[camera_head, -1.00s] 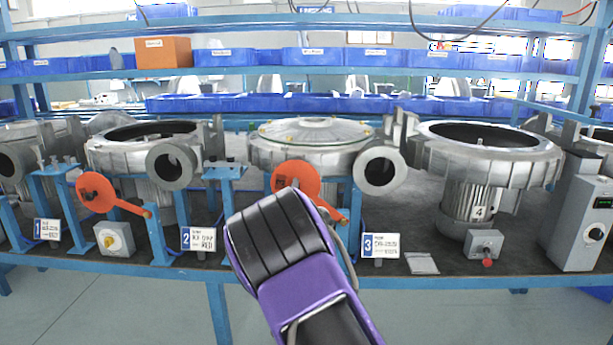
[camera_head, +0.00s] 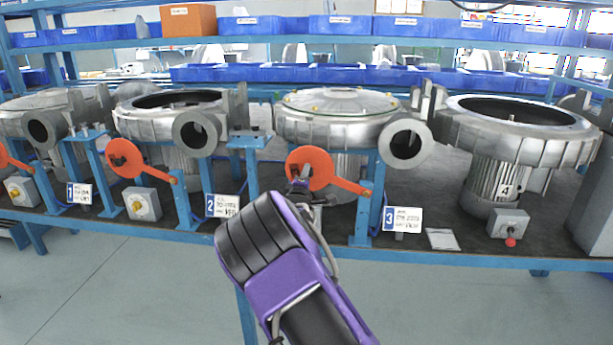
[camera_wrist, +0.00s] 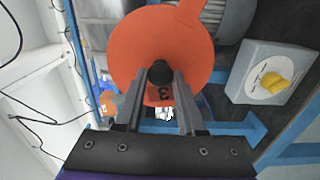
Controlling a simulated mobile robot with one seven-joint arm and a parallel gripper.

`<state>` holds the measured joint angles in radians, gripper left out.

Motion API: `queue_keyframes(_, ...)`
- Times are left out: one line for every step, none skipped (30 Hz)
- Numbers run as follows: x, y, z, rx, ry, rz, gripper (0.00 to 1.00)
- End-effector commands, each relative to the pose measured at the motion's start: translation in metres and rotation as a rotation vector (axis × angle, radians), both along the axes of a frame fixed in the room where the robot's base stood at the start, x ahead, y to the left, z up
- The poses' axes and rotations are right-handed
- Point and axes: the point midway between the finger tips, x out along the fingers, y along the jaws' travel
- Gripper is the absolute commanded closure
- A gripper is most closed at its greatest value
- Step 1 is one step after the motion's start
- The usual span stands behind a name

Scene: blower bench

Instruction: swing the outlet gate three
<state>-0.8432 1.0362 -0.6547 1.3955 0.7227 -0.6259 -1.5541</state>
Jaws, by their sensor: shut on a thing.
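Outlet gate three is an orange round disc (camera_head: 309,168) on a short arm that runs down right to a pivot on the blue stand. In the wrist view the disc (camera_wrist: 135,55) bears a "3" and a dark round knob (camera_wrist: 160,72). My gripper (camera_wrist: 160,82) is shut on that knob, one finger on each side. In the head view my gripper (camera_head: 300,187) is at the disc's lower left face, partly covering it. The outlet mouth of blower three (camera_head: 406,145) is uncovered, to the right of the disc.
Plate 3 (camera_head: 402,220) stands below the outlet. Other orange gates, such as gate two (camera_head: 126,158), hang to the left. A grey box with a yellow knob (camera_wrist: 270,75) is close beside the disc in the wrist view. A blue bar (camera_wrist: 235,127) crosses nearby.

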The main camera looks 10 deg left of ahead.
Motion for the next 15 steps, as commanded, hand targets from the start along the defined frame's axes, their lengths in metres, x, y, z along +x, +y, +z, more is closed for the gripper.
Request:
queue_keyframes(0.0001,-0.0007,-0.0016,-0.004,0.003,-0.001,1.00)
queue_keyframes(0.0001,-0.0007,-0.0017,-0.004,0.003,-0.001,1.00)
queue_keyframes(0.0001,-0.0008,-0.0019,-0.004,0.003,-0.001,1.00)
queue_keyframes(0.0001,-0.0008,-0.0020,-0.003,0.004,-0.001,0.56)
queue_keyframes(0.0000,-0.0008,-0.0021,-0.003,0.004,-0.001,0.51)
queue_keyframes(0.0000,-0.0008,-0.0022,-0.003,0.004,-0.001,0.43)
queue_keyframes(0.0000,-0.0007,-0.0022,-0.003,0.004,-0.001,0.38)
queue_keyframes(-0.0001,-0.0007,-0.0021,-0.002,0.004,-0.001,0.32)
queue_keyframes(-0.0001,-0.0006,-0.0020,-0.002,0.004,-0.001,0.31)
queue_keyframes(-0.0001,-0.0006,-0.0019,-0.002,0.004,-0.001,0.31)
queue_keyframes(-0.0001,-0.0005,-0.0019,-0.002,0.004,-0.001,0.31)
queue_keyframes(-0.0001,-0.0004,-0.0018,-0.001,0.003,0.000,0.31)
queue_keyframes(-0.0002,-0.0004,-0.0018,-0.001,0.003,0.000,0.31)
queue_keyframes(-0.0002,-0.0004,-0.0017,-0.001,0.003,0.000,0.31)
queue_keyframes(-0.0002,-0.0003,-0.0017,-0.001,0.003,0.000,0.31)
